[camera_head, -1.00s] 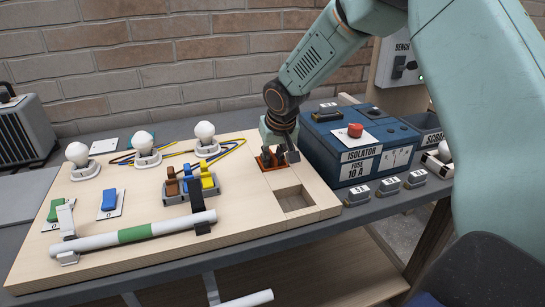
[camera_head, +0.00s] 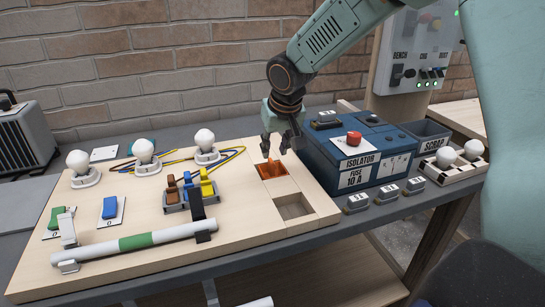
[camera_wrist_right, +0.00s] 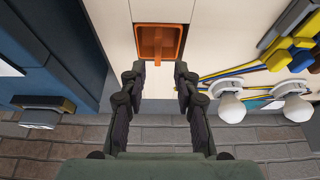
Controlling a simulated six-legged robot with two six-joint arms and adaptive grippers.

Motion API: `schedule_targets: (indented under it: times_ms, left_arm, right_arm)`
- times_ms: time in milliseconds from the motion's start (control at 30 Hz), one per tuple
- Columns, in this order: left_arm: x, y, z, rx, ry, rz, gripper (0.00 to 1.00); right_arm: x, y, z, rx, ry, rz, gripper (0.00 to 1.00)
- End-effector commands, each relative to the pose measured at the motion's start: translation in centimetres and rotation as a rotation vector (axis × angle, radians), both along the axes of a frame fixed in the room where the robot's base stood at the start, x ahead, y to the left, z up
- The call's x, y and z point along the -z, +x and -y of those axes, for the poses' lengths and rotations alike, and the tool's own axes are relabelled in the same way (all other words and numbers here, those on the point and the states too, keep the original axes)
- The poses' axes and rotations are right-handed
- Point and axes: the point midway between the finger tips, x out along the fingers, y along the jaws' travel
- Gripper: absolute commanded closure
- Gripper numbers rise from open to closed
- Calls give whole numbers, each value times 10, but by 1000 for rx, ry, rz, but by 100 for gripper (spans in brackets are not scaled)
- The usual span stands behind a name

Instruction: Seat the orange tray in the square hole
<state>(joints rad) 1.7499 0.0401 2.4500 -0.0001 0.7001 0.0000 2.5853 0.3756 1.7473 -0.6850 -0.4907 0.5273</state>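The orange tray (camera_head: 264,171) lies level at the upper square spot on the right of the pale wooden board, with an upright orange grip in its middle. It looks low in the board; I cannot tell whether it is fully down. A square hole (camera_head: 293,207) in front of it is empty. My right gripper (camera_head: 276,152) is just above and behind the tray, apart from it. In the right wrist view the tray (camera_wrist_right: 174,42) shows beyond my right gripper's fingertips (camera_wrist_right: 159,72), which are spread with nothing between them. My left gripper is not in view.
A blue isolator box (camera_head: 330,163) with a red button stands close to the right of the board. Small grey labelled blocks (camera_head: 387,194) sit in front of it. White bulbs (camera_head: 144,151), coloured switches and a white-green tube (camera_head: 133,242) occupy the board's left.

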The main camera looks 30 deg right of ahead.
Motion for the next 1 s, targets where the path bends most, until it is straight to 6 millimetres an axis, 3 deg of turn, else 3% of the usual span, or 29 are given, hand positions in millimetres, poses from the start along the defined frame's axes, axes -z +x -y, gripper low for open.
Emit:
schedule_targets:
  times_ms: [100, 300, 1000]
  left_arm:
    - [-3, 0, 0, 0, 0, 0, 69]
    - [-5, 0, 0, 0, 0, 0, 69]
    - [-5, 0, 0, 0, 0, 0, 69]
  right_arm:
    - [-22, -8, -2, 0, 0, 2, 69]
    - [-39, -16, -4, 0, 0, 1, 69]
    - [-42, -17, -4, 0, 0, -1, 69]
